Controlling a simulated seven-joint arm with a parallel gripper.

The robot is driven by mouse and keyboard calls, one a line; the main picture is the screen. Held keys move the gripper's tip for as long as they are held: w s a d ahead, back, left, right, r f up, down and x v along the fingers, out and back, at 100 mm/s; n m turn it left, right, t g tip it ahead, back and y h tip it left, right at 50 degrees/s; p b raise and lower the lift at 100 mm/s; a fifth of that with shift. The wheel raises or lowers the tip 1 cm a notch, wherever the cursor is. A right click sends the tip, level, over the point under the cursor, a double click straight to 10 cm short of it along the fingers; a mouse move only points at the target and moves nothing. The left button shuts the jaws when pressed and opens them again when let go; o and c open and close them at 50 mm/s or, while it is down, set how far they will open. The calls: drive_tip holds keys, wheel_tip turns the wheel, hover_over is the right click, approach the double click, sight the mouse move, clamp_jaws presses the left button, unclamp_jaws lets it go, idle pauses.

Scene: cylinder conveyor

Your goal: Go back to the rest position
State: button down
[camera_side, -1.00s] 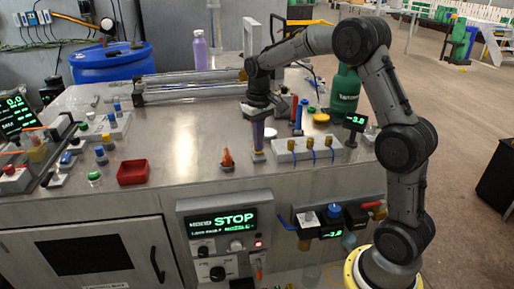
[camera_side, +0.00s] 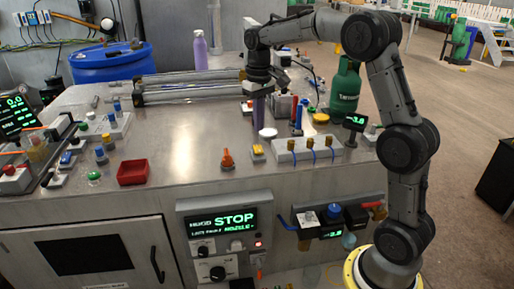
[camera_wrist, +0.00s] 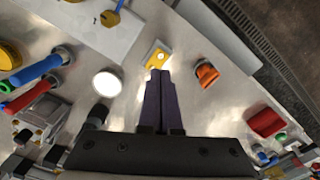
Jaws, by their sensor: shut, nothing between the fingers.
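My gripper (camera_side: 258,124) hangs pointing down above the steel bench top, left of the green gas bottle. Its dark purple fingers are together with nothing between them. In the wrist view the closed fingers (camera_wrist: 161,76) point toward a small yellow block (camera_wrist: 157,55), and clear bench shows around them. In the side view the yellow block (camera_side: 258,151) sits on the bench in front of and below the fingertips. A white disc (camera_side: 268,132) lies close below the fingertips. The rest position is not marked in either view.
An orange knob (camera_side: 227,159) and a red tray (camera_side: 133,172) are on the bench to the left. A white block with cables (camera_side: 304,150), red and blue cylinders (camera_side: 299,112) and a green gas bottle (camera_side: 345,88) stand to the right. The mid-left bench is open.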

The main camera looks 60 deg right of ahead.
drive_tip(key=s+a+r+n+t, duration=0.2)
drive_tip(key=s+a+r+t, duration=0.2)
drive_tip(key=s+a+r, duration=0.75)
drive_tip(key=s+a+f+n+t, duration=0.1)
drive_tip(key=s+f, duration=0.9)
drive_tip(key=s, duration=0.4)
drive_tip(key=shift+s+a+f+t, duration=0.2)
drive_tip(key=shift+a+t, duration=0.1)
drive_tip(key=shift+a, duration=0.1)
